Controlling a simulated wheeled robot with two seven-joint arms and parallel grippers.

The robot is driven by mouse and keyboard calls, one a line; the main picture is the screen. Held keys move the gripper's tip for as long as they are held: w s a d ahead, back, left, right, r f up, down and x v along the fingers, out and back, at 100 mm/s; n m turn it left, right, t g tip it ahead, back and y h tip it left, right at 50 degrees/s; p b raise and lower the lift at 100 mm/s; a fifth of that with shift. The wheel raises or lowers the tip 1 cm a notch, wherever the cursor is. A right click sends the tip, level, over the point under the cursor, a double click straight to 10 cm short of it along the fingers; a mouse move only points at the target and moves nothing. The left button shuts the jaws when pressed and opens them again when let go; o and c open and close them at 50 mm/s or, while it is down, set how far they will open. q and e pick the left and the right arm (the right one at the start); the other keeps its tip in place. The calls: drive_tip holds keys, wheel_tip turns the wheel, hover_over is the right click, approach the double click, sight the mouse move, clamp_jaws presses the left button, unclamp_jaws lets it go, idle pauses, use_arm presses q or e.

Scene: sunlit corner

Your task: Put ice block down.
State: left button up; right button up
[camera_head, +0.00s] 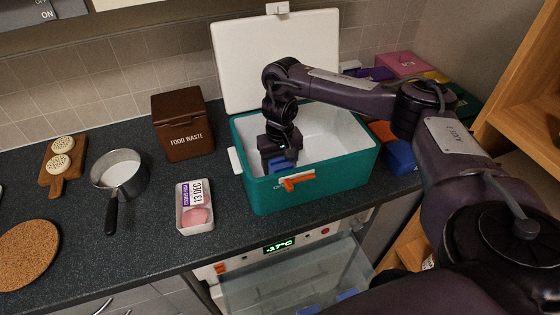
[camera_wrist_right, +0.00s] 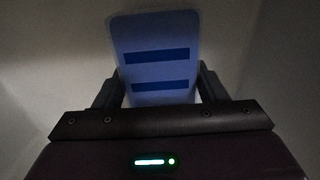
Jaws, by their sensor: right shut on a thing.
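The ice block (camera_wrist_right: 158,70) is pale blue with two dark blue bars. It fills the middle of the right wrist view between the two fingers. My right gripper (camera_head: 281,160) reaches down inside a teal cooler box (camera_head: 320,180) with a white lining and is shut on the ice block. In the head view a small blue part of the block shows below the gripper, and the front wall hides the rest. I cannot tell whether the block touches the cooler floor. The white lid (camera_head: 270,60) stands open at the back. My left gripper is not in view.
A white tray (camera_head: 183,222) with a pink item and a label stands left of the cooler. A brown food waste bin (camera_head: 183,125), a saucepan (camera_head: 122,172) and a wooden board (camera_head: 57,185) are farther left. Coloured boxes (camera_head: 400,64) crowd the right. An open freezer drawer (camera_head: 300,280) is below.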

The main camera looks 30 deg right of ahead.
sight(280, 162)
drive_tip(key=o, duration=1.2)
drive_tip(key=shift+r, duration=0.1)
drive_tip(key=shift+r, duration=0.35)
drive_tip(key=shift+r+p, duration=1.9)
drive_tip(key=shift+r, duration=3.95)
